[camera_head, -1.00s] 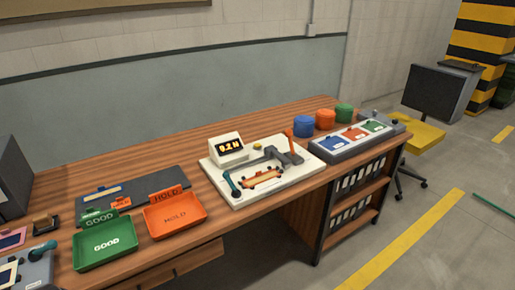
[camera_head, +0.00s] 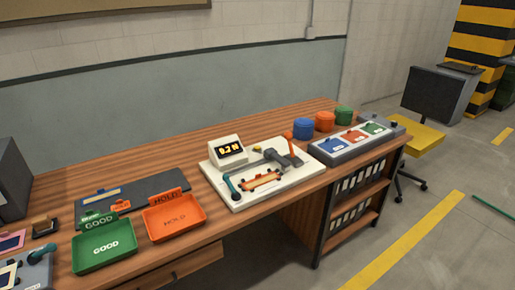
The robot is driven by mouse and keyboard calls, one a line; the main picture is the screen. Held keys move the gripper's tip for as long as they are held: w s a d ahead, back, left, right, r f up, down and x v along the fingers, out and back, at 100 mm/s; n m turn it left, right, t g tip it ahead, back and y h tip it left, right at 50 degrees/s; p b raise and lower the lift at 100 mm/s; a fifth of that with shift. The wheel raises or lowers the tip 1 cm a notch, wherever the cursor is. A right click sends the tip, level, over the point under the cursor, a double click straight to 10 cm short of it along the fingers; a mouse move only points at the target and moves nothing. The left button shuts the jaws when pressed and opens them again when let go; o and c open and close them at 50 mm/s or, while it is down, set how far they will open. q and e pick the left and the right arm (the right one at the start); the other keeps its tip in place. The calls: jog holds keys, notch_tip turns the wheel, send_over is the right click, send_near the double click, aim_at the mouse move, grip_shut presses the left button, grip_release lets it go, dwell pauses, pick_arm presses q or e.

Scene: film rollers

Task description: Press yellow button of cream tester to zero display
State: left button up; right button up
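The cream tester (camera_head: 240,196) sits on the wooden workbench in the middle of the head view. Its box-shaped display (camera_head: 230,150) stands at its back left and shows yellow digits that look like 9.2 or 0.2 with an N. The small yellow button (camera_head: 258,149) is on the base just right of the display. A grey lever mechanism with an orange handle (camera_head: 289,136) is at the right of the tester, and a teal-ended part (camera_head: 231,188) is at its left. A small orange-and-cream piece (camera_head: 262,180) lies at its front. Neither gripper is in view.
Green GOOD tray (camera_head: 104,259) and orange HOLD tray (camera_head: 174,223) lie left of the tester, before a dark mat (camera_head: 150,190). Right are a panel with coloured pads (camera_head: 330,157) and blue (camera_head: 303,129), orange and green round containers. Space above the tester is clear.

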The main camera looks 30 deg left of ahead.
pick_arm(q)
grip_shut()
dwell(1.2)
